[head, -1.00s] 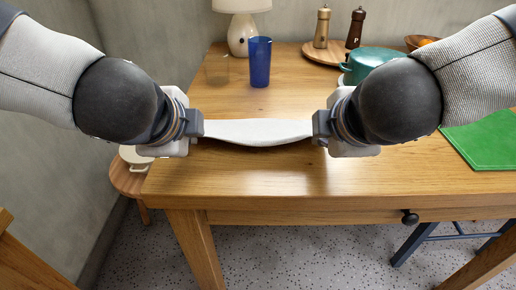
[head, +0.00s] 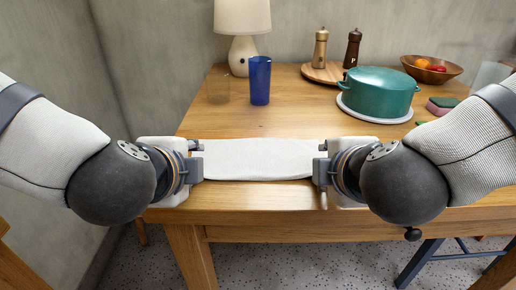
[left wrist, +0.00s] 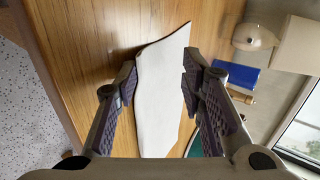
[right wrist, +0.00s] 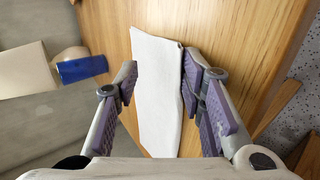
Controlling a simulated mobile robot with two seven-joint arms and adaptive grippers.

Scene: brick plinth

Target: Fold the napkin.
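The white napkin (head: 258,160) lies on the wooden table near its front edge as a flat, folded-looking band. My left gripper (head: 196,158) is at its left end, open, with fingers apart on the far and near sides of the cloth. My right gripper (head: 321,160) is open the same way at the right end. The left wrist view shows the napkin (left wrist: 162,90) between the spread fingers, not pinched. The right wrist view also shows the napkin (right wrist: 157,90) between parted fingers. The napkin's underside is hidden.
A blue cup (head: 260,80), a clear glass (head: 218,84) and a lamp (head: 243,40) stand at the back left. A green pot (head: 379,94), two mills and a fruit bowl (head: 431,70) stand at the back right. The table's middle is clear.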

